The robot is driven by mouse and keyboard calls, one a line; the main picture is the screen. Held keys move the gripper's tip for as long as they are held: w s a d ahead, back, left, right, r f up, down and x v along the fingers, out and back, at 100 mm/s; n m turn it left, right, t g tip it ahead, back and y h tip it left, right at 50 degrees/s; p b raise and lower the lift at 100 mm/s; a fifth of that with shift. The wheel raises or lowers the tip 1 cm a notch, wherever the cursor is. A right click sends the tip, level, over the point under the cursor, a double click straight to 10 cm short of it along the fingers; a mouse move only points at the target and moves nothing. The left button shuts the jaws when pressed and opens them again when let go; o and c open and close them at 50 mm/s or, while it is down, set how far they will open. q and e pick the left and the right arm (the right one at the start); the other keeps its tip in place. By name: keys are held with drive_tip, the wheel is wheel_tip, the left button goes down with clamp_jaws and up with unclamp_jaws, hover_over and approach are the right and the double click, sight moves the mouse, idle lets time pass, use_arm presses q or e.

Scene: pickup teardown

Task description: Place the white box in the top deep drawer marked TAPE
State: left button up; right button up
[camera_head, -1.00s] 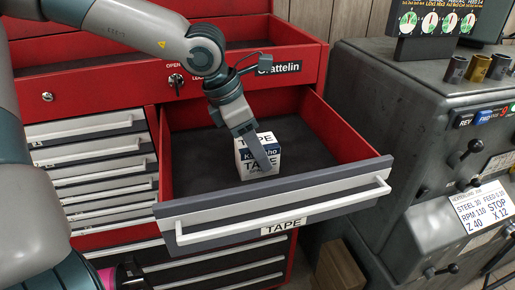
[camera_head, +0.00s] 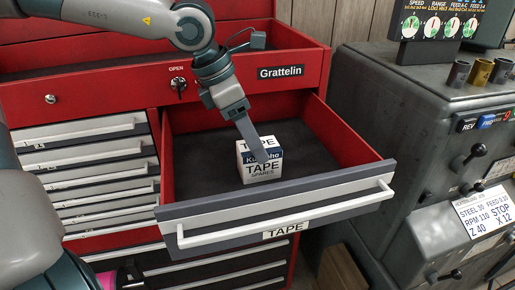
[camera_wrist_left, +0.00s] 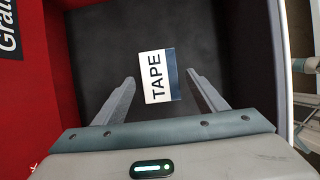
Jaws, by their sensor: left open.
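The white box (camera_head: 259,168), with a dark blue band and the word TAPE, stands upright inside the open top deep drawer (camera_head: 182,213), whose front label reads TAPE (camera_head: 285,229). It appears to rest on the dark drawer floor. My left gripper (camera_head: 258,150) is open above the box, one finger overlapping its top in the head view. In the left wrist view, the box (camera_wrist_left: 158,76) lies beyond and between the two spread fingertips, with gaps on both sides. My right gripper is not in view.
The red cabinet (camera_head: 80,105) has shut shallow drawers at left and an open red top tray behind the arm. A grey machine (camera_head: 400,120) with levers stands at right. Drawer floor around the box is free.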

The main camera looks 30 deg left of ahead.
use_arm(q)
drive_tip(key=b+v, duration=0.1)
drive_tip(key=v, duration=0.6)
drive_tip(key=shift+r, duration=0.25)
idle(1.2)
